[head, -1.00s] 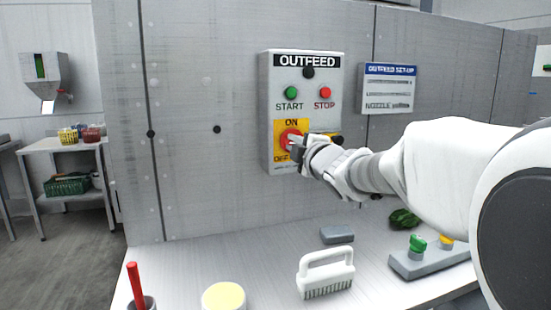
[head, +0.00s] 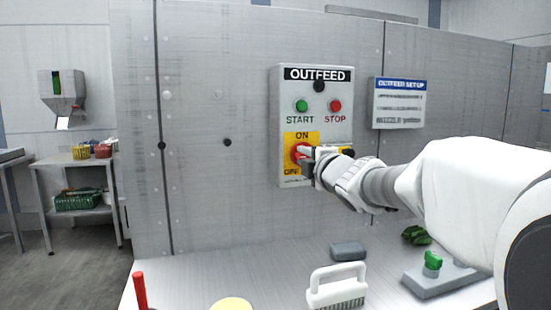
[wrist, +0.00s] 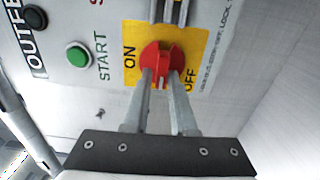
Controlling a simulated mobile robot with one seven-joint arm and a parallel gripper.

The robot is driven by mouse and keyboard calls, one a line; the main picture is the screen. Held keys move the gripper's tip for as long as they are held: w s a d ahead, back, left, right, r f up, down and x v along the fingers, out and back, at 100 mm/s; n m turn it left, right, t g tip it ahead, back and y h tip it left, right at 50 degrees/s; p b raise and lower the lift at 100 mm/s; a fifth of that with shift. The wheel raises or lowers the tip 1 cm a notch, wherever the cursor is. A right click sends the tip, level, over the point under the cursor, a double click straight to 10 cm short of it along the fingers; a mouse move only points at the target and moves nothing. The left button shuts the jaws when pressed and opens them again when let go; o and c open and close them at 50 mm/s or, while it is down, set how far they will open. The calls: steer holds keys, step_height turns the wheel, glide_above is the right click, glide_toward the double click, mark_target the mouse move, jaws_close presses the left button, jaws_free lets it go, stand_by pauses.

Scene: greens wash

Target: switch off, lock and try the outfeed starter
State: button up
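The outfeed starter (head: 290,120) is a grey box on the steel wall with a green START button (head: 301,106) and a red STOP button (head: 336,105). Below them, a red rotary knob (wrist: 163,56) sits on a yellow plate (head: 292,138) marked ON and OFF. My gripper (wrist: 162,76) is at the knob, its two fingers on either side of the knob's raised grip with little gap. My gripper covers part of the knob in the head view, and I cannot tell exactly which way it points. Grey metal bars (wrist: 170,10) lie beside the knob in the wrist view.
A setup sign (head: 399,103) hangs right of the starter. On the counter below are a grey block (head: 348,250), a white brush (head: 338,286), a green leaf (head: 416,235) and a grey box with a green knob (head: 432,260). A side table (head: 75,162) stands left.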

steer(key=shift+o, duration=1.3)
steer(key=s+d+p, duration=0.3)
steer(key=s+p, duration=0.1)
steer(key=s, duration=1.3)
steer(key=shift+d, duration=0.2)
